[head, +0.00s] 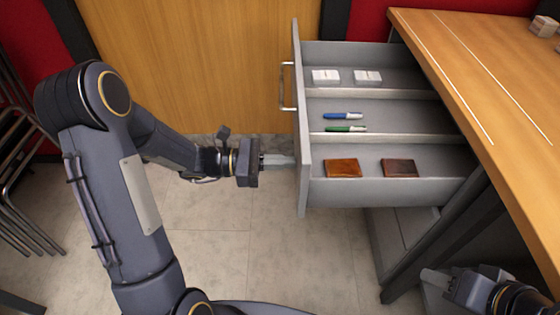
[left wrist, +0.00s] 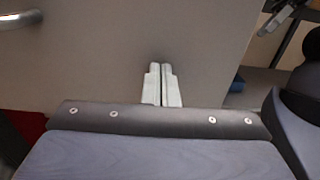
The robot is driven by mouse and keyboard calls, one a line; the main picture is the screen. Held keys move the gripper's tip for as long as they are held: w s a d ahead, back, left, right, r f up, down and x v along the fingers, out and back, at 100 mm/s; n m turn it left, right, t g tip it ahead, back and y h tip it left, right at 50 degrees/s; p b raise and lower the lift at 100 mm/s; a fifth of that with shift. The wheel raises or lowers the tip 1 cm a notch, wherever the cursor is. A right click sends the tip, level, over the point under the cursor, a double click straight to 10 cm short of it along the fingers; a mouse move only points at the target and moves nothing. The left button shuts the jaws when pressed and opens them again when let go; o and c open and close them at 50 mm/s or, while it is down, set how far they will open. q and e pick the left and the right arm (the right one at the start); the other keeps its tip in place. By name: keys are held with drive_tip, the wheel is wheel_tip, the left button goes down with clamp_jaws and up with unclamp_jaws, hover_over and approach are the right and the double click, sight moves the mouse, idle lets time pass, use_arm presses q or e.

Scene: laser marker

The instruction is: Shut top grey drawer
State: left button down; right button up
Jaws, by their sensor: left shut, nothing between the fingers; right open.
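The top grey drawer (head: 398,188) is pulled out to the left from under the wooden desk. Its tall front panel (head: 302,120) carries a metal handle (head: 288,86) on the outer face. My left gripper (head: 292,160) is shut and empty, its fingertips at the outer face of the front panel, below the handle in the picture. In the left wrist view the shut fingers (left wrist: 162,84) point at the grey panel (left wrist: 110,60), with the handle (left wrist: 20,18) at the upper left. I cannot tell whether they touch it. My right gripper (head: 432,278) is open at the lower right, away from the drawer.
The drawer's compartments hold white boxes (head: 326,77), a blue marker (head: 342,116), a green marker (head: 345,129) and brown wallets (head: 343,168). The wooden desk top (head: 490,75) is at the right. Stacked metal chairs (head: 15,160) stand at the left. The tiled floor (head: 215,240) is clear.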

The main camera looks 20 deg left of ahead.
use_arm(q)
drive_tip(key=shift+d, duration=0.1)
drive_tip(key=b+x, duration=0.3)
drive_tip(key=x, duration=3)
drive_tip(key=shift+w+d+f, duration=0.1)
drive_tip(key=shift+d+f, duration=0.1)
drive_tip(key=shift+d, duration=0.1)
drive_tip(key=shift+w+d, duration=0.1)
drive_tip(key=shift+d, duration=0.1)
drive_tip(key=shift+r, duration=0.15)
drive_tip(key=shift+d+r, duration=0.1)
